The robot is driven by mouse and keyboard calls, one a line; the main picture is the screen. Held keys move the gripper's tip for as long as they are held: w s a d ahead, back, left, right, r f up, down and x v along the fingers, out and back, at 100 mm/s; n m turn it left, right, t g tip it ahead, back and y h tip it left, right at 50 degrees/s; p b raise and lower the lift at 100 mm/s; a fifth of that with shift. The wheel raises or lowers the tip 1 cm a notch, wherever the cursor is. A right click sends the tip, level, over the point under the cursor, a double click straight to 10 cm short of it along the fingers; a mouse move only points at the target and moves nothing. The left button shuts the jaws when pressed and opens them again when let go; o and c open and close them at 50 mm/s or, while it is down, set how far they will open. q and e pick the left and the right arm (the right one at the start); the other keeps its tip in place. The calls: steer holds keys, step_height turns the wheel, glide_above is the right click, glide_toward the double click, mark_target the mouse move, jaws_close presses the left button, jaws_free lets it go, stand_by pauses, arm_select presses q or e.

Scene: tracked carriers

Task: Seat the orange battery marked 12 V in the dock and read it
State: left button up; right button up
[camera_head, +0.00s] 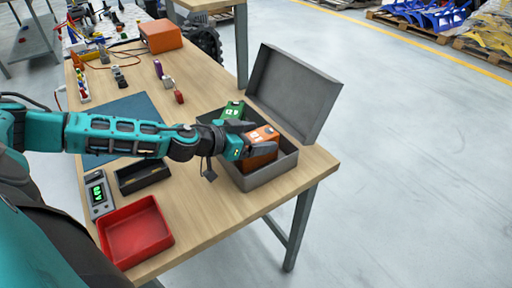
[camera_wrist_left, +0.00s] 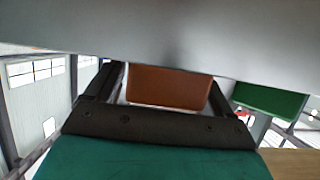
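The orange battery (camera_head: 264,135) stands in an open grey case (camera_head: 268,176) at the table's right end; its white mark is too small to read surely. A green battery (camera_head: 232,111) stands beside it. My left gripper (camera_head: 258,147) has its fingers on either side of the orange battery and appears shut on it. The left wrist view shows the orange battery (camera_wrist_left: 168,88) between the dark fingers, and the green one (camera_wrist_left: 268,98) to the right. A device with a lit green display (camera_head: 98,192) lies at the left, by a black open tray (camera_head: 128,189). My right gripper is not in view.
The case's raised lid (camera_head: 293,92) stands behind the batteries. A red tray (camera_head: 165,241) sits at the near edge. A blue mat (camera_head: 125,108) lies under my left arm. An orange box (camera_head: 160,36), cables and small parts are farther back. Bare wood shows between tray and case.

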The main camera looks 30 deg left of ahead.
arm_select(q)
jaws_close()
stand_by(0.6)
steer(key=shift+w+r, duration=0.15)
steer(key=shift+r, duration=0.05)
